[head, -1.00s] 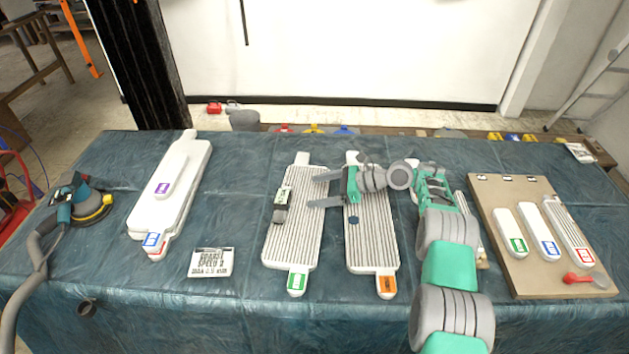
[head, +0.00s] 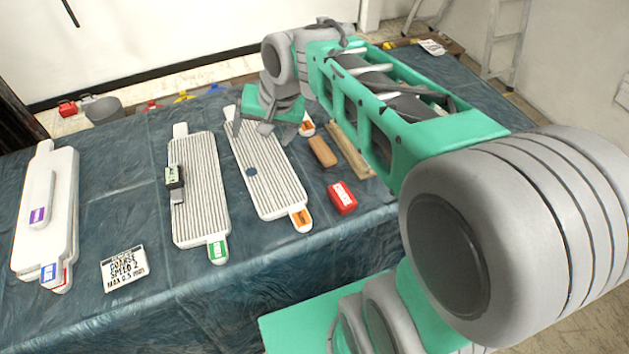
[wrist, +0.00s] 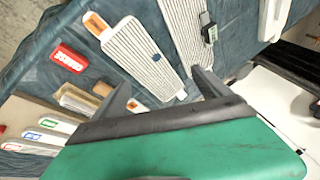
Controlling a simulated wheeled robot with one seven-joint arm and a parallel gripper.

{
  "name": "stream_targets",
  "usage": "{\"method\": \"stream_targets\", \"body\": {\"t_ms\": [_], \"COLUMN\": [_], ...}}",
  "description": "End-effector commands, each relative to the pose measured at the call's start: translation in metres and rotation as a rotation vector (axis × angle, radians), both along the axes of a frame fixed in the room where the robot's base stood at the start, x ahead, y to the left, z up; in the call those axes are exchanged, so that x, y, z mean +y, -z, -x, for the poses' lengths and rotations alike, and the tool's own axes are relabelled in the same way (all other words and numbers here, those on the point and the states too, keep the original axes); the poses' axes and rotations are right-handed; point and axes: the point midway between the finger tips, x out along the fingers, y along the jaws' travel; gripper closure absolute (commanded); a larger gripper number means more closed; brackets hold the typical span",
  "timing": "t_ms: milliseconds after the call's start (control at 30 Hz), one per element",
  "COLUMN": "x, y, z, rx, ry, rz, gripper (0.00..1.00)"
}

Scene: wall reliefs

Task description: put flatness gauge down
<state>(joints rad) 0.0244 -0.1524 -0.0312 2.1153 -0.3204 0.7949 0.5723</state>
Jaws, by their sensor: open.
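The flatness gauge (head: 174,178), a small dark block with a pale green display, rests on the left edge of the ribbed white panel with the green tag (head: 203,215). It also shows in the wrist view (wrist: 209,30). My gripper (head: 250,126) is open and empty over the far end of the ribbed panel with the orange tag (head: 275,195), right of the gauge and apart from it. In the wrist view my fingers (wrist: 165,90) are spread with nothing between them.
A dark blue disc (head: 251,172) lies on the orange-tagged panel. A red block (head: 342,198) and a brown block (head: 322,152) lie to its right. A lettered card (head: 123,268) and stacked white panels (head: 65,215) are at left. Bare cloth lies between them.

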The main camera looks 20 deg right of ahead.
Motion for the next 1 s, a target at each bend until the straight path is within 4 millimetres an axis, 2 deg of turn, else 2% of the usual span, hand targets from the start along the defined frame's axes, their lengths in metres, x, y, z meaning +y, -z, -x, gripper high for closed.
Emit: {"method": "stream_targets", "body": {"t_ms": [33, 100, 200, 300, 400, 1000], "x": [-0.013, -0.033, -0.053, -0.064, -0.067, -0.066], "y": [0.001, 0.011, 0.025, 0.034, 0.037, 0.036], "z": [0.033, 0.074, 0.116, 0.137, 0.142, 0.140], "rx": [-0.015, -0.015, -0.004, 0.006, 0.010, 0.008], "ry": [-0.055, -0.131, -0.216, -0.263, -0.276, -0.275], "rz": [0.075, 0.174, 0.273, 0.322, 0.335, 0.333], "gripper": [0.13, 0.13, 0.13, 0.13, 0.13, 0.13]}}
